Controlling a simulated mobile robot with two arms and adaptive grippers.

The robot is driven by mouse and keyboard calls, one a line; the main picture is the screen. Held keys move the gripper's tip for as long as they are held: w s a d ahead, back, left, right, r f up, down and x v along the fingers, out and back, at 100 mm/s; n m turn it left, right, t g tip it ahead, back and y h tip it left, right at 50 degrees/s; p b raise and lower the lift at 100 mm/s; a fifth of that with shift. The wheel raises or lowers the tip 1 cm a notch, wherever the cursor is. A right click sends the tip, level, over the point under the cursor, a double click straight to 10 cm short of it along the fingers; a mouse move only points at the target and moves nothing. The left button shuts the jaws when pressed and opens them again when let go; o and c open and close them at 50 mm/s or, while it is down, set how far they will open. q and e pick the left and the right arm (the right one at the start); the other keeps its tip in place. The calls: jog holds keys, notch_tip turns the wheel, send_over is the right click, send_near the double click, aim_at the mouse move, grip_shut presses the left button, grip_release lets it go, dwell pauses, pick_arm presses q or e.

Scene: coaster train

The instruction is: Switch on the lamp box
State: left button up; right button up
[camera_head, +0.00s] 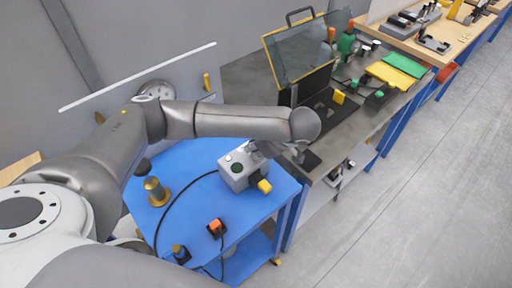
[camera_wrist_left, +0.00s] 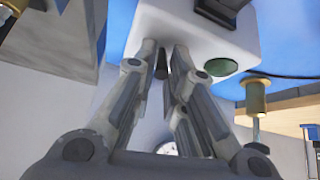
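The lamp box is a light grey box (camera_head: 236,175) with a dark green round button and a yellow part at its front right, standing on the blue table. In the left wrist view its white face (camera_wrist_left: 205,45) fills the top, with a green disc and a small dark lever (camera_wrist_left: 161,64). My left gripper (camera_head: 262,150) is at the box's top right, partly hidden by its arm. In the wrist view its fingers (camera_wrist_left: 164,55) are a narrow gap apart, one on each side of the lever; contact is unclear. My right gripper is out of view.
The blue table (camera_head: 195,160) also carries a brass post (camera_head: 156,191), an orange-topped switch (camera_head: 216,227), a small dark-based part (camera_head: 180,253) and a black cable. A grey bench (camera_head: 375,110) with a glass-lidded case stands just beyond. The floor at right is clear.

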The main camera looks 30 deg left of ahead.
pick_arm(q)
jog(key=shift+o, duration=1.4)
jog(key=v, duration=1.2)
jog(key=shift+d, duration=0.15)
